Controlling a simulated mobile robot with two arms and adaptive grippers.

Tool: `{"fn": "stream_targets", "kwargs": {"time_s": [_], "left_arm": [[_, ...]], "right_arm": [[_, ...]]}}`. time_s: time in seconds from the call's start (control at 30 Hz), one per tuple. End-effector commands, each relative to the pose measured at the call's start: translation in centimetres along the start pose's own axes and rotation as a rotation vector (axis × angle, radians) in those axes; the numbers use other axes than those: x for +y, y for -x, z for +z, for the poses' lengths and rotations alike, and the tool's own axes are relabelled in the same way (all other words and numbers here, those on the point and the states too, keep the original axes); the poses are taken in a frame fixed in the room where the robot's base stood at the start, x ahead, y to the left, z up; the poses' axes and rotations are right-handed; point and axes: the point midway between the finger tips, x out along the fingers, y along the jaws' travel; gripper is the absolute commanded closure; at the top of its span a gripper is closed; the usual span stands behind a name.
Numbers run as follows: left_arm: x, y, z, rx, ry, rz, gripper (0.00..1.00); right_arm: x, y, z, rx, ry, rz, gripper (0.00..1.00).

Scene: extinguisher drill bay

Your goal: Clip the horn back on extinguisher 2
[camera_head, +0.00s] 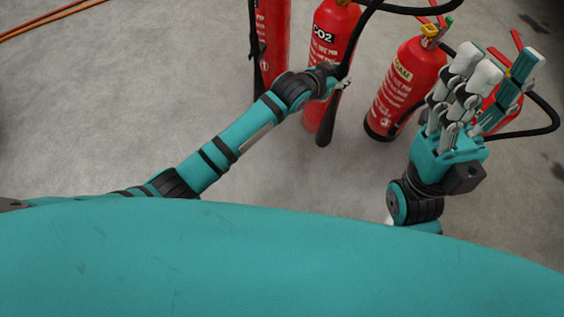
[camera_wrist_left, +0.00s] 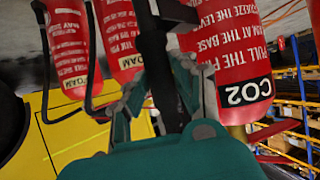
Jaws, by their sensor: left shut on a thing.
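The red CO2 extinguisher (camera_head: 327,48) stands upright at the top centre; it shows upside down in the left wrist view (camera_wrist_left: 230,50). No number is readable on it. Its black horn (camera_head: 326,124) hangs narrow end up in front of the cylinder, with a black hose (camera_head: 364,32) rising above. My left gripper (camera_head: 341,86) is shut on the horn; in the left wrist view its fingers flank the black horn (camera_wrist_left: 156,55). Whether the horn touches a clip is hidden. My right gripper (camera_head: 495,68) is open and empty, fingers up, at the right.
A red extinguisher (camera_head: 272,40) stands left of the CO2 one, a foam extinguisher (camera_head: 398,88) right of it. Another (camera_head: 511,97) is partly behind my right gripper, with a looping black hose (camera_head: 548,112). Grey floor (camera_head: 90,110) at left is clear. Orange lines (camera_head: 45,20) lie far left.

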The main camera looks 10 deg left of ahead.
Motion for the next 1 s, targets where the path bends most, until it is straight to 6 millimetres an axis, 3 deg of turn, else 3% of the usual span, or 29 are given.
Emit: {"fn": "stream_targets", "kwargs": {"time_s": [0.5, 1.0], "left_arm": [[-1.9, -1.8, -0.9, 0.004, 0.000, -0.001, 1.00], [-1.8, -2.0, -0.3, 0.003, 0.000, 0.000, 1.00]], "right_arm": [[0.0, 2.7, 0.2, 0.023, -0.001, 0.000, 0.60], [0.0, 2.2, 0.1, 0.022, -0.002, 0.000, 0.60]]}}
